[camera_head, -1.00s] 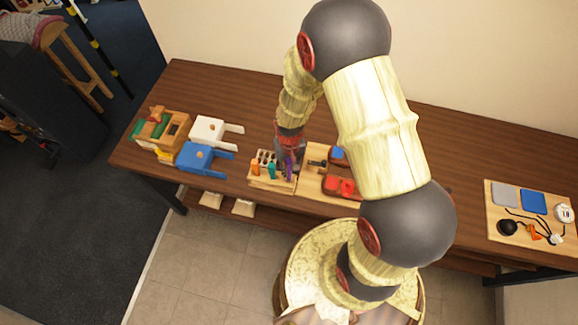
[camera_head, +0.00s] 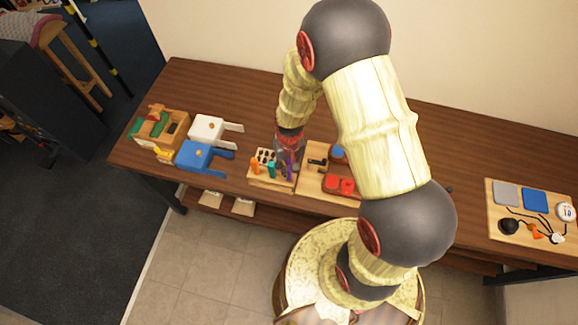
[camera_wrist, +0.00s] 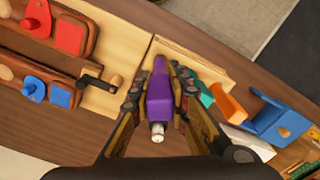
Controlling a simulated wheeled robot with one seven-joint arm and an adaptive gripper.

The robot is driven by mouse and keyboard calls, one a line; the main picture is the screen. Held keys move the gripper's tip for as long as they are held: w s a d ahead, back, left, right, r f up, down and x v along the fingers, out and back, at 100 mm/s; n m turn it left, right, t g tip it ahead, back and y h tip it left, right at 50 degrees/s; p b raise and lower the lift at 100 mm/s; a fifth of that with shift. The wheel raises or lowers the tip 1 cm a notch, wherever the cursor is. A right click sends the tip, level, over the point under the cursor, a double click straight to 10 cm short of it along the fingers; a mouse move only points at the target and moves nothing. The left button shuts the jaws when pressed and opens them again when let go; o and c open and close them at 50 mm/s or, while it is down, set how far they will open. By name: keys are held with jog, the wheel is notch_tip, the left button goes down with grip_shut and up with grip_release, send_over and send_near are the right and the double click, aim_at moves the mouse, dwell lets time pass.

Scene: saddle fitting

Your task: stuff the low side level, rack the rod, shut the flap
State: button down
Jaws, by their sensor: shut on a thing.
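My gripper (camera_wrist: 158,95) is shut on a purple-handled rod (camera_wrist: 159,88) with a metal tip, which points toward the camera in the wrist view. The rod's purple also shows in the head view (camera_head: 290,166), beside the wooden rack (camera_head: 270,181). The rack holds an orange tool (camera_head: 255,167) and a teal tool (camera_head: 271,170), and has dark holes. I cannot tell whether the rod touches the rack. To the right, dark wooden bodies with red pieces (camera_wrist: 70,37) and blue pieces (camera_wrist: 60,97) sit on a pale board (camera_wrist: 115,48). No saddle, stuffing or flap is clearly identifiable.
A black crank-like piece (camera_wrist: 97,83) lies on the pale board. Left of the rack are a blue piece (camera_head: 199,157), a white piece (camera_head: 206,129) and a wooden box (camera_head: 178,118) of blocks. A board (camera_head: 495,215) with pads and cords lies far right. The table's back is clear.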

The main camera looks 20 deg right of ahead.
aim_at(289, 161)
jog(key=shift+f+b, duration=2)
jog(key=shift+f, duration=0.7)
jog(key=c, duration=1.6)
grip_release()
jog(key=shift+c, duration=0.2)
jog(key=shift+r, duration=0.15)
notch_tip(289, 161, up, 12)
jog(key=shift+f, duration=0.15)
